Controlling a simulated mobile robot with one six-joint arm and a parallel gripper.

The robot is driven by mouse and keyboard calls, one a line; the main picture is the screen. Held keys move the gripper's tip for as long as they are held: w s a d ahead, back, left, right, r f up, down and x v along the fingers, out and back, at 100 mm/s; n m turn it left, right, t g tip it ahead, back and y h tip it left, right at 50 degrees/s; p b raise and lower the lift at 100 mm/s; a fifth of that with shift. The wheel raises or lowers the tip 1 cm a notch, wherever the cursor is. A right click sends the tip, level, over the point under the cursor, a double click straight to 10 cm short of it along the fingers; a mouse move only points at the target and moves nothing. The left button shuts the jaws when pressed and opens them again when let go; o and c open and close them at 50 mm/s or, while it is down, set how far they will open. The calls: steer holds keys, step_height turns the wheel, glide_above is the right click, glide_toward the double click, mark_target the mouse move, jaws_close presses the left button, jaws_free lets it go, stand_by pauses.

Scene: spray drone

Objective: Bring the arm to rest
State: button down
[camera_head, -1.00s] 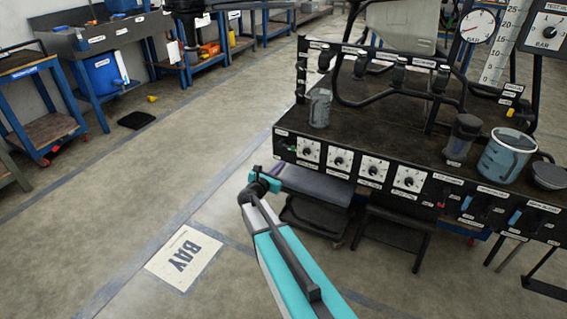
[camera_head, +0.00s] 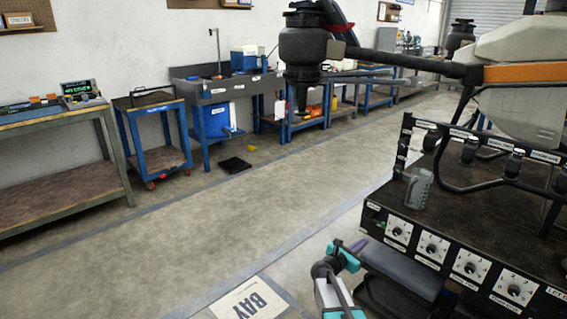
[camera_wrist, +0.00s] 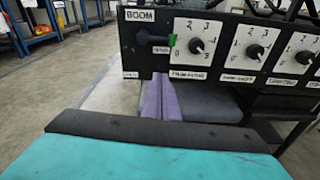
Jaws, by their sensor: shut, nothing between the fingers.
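My gripper (camera_wrist: 160,82) shows in the wrist view as two purple fingers lying side by side, shut and empty. They point at the front of the black control panel (camera_wrist: 219,74), just below the BOOM label and a small green-tipped lever (camera_wrist: 171,40). I cannot tell whether they touch the panel. In the head view my gripper (camera_head: 358,246) is small, at the lower middle, beside the panel's left end. My arm comes up from the bottom edge there, its lower part out of view.
The black bench (camera_head: 476,187) with dials carries a grey cup (camera_head: 418,189) and the drone (camera_head: 520,90). A dark stool seat (camera_head: 402,269) stands below the panel. Blue workbenches (camera_head: 215,92) line the wall.

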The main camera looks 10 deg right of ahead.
steer(key=s+a+f+m+g+y+p, duration=0.25)
steer(key=s+f+p, duration=0.25)
steer(key=s, duration=0.6)
steer(key=s+a+f+m+g+y+p, duration=0.1)
steer(key=s+a+f+m+g+p, duration=0.35)
steer(key=s, duration=0.65)
steer(key=s+a+f+m+g+y+p, duration=0.25)
steer(key=s+f+p, duration=0.3)
steer(key=s, duration=0.55)
steer(key=s+a+f+m+g+y+p, duration=0.1)
steer(key=s+a+m+g+y, duration=0.4)
steer(key=s+a+m, duration=0.9)
steer(key=s+a+y, duration=0.1)
steer(key=s+y, duration=0.1)
steer(key=s, duration=0.1)
steer(key=shift+s+f+m, duration=0.2)
steer(key=shift+f+m, duration=0.05)
steer(key=shift+m, duration=0.1)
steer(key=shift+g, duration=0.25)
